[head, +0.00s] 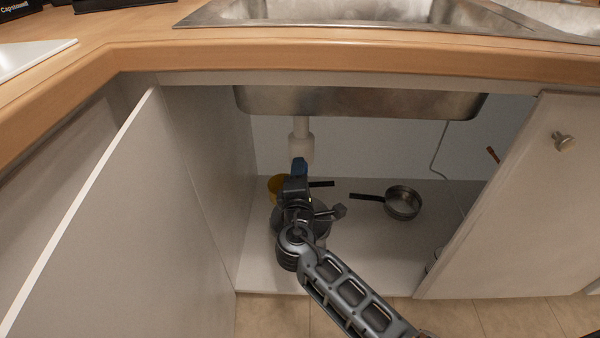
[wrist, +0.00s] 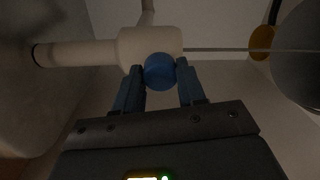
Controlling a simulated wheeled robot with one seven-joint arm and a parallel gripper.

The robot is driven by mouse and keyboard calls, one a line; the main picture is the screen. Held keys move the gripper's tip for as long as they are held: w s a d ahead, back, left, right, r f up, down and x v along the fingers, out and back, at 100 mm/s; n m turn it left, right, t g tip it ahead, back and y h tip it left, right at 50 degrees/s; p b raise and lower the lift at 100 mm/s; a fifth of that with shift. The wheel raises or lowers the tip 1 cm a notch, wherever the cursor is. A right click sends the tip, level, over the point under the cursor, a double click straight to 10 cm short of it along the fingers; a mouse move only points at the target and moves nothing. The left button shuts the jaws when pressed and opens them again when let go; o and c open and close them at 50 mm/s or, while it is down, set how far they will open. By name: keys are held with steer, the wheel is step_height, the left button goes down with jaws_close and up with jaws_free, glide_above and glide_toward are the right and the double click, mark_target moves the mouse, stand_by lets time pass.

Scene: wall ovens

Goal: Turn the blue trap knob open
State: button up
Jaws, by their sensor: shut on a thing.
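The blue trap knob (wrist: 160,71) shows in the wrist view as a round blue cap on the side of the white trap body (wrist: 130,44). My gripper (wrist: 161,76) has its two blue fingers on either side of the knob, shut on it. In the head view, the white drain pipe (head: 301,135) hangs below the sink, and my gripper (head: 299,165) reaches up to its lower end. The knob is hidden there behind my gripper. How far the knob is turned cannot be told.
A pan (head: 403,203) lies on the cabinet floor to the right, and a yellow pot (head: 276,186) is partly behind my arm. The open left door (head: 120,220) and right door (head: 505,210) flank the opening. The sink basin (head: 360,103) hangs above.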

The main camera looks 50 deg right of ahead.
steer(key=o, duration=1.1)
steer(key=shift+c, duration=0.2)
steer(key=p+v, duration=0.1)
steer(key=v, duration=0.6)
steer(key=shift+s+a, duration=0.25)
steer(key=shift+a, duration=0.1)
